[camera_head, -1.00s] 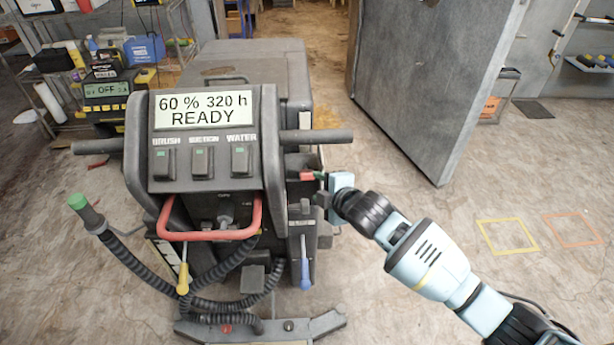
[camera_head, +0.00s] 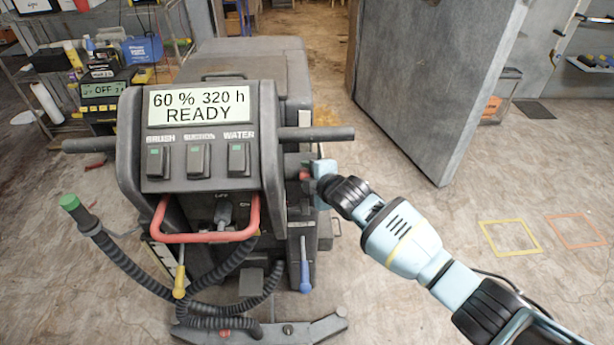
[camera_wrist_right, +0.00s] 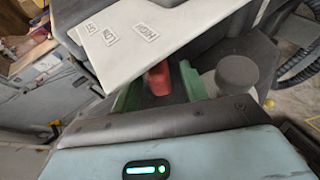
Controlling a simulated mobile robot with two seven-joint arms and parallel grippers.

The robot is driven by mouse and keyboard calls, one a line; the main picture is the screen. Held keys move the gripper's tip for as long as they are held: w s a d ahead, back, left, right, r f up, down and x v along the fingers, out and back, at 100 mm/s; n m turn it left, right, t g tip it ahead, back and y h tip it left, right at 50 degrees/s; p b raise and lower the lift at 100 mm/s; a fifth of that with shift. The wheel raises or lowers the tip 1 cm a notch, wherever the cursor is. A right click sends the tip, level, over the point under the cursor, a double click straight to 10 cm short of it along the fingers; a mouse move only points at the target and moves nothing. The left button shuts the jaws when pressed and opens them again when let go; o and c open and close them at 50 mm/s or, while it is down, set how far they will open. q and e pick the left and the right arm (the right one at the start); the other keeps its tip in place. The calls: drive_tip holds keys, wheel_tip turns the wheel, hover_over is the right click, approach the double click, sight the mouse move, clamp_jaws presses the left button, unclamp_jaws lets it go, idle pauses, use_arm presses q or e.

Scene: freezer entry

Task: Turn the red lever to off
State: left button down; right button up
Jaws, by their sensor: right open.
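The small red lever (camera_head: 304,175) sits on the right side of the grey floor machine (camera_head: 200,140), below its right handlebar. In the right wrist view the red lever (camera_wrist_right: 158,78) shows between the two green fingers of my right gripper (camera_wrist_right: 160,92). My right gripper (camera_head: 313,172) is open, with a finger on each side of the lever; I cannot tell whether they touch it. A pale plate with small markings partly covers the lever's far end. My left gripper is not in view.
The machine's right handlebar (camera_head: 316,134) sticks out just above my right gripper. A grey round knob (camera_wrist_right: 237,75) stands close to the right finger. A red U-shaped bar (camera_head: 210,236) is at the machine's front. Open floor lies to the right.

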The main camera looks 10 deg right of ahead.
drive_tip(key=shift+w+a+f, duration=0.15)
drive_tip(key=shift+w+a, duration=0.05)
drive_tip(key=shift+w, duration=0.1)
clamp_jaws()
